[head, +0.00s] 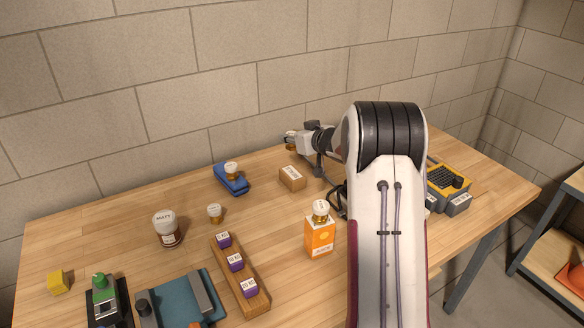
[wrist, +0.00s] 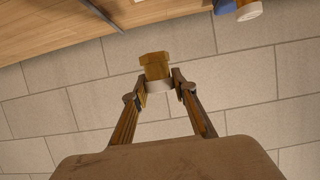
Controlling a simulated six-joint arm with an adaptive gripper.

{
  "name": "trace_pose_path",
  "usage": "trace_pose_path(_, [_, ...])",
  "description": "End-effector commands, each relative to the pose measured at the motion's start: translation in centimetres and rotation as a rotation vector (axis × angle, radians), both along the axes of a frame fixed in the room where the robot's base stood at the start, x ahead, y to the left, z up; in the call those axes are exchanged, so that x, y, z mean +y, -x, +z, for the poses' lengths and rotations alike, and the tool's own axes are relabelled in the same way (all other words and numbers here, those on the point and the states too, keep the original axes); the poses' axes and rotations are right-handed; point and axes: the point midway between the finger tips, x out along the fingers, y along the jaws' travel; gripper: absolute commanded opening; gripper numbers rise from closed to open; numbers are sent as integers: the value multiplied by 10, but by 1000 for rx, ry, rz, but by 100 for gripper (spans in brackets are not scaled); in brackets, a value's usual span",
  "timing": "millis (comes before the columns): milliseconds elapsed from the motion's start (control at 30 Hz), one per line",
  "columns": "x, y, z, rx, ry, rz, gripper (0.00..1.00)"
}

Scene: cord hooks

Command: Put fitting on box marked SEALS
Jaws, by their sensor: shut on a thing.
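My gripper (head: 291,140) is at the back of the table, left of my arm's big joint, raised near the wall and above the cardboard box. In the wrist view its fingers (wrist: 159,88) are closed on a brass fitting (wrist: 154,66) with a pale band at the fingertips. In the head view the held fitting shows only as a small brass patch (head: 291,147). A small brown cardboard box (head: 290,181) with a white label sits on the table below and is empty on top. Its lettering is too small to read surely.
A jar (head: 166,229), a wooden rack (head: 253,289) of purple-labelled blocks and a yellow device (head: 447,181) stand around. The wall is close behind.

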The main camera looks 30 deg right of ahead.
Motion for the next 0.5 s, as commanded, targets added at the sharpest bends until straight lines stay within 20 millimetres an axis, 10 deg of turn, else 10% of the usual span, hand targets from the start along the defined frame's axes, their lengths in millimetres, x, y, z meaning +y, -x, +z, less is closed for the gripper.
trace_pose_path(500, [0,0,-55,0,0,1,4])
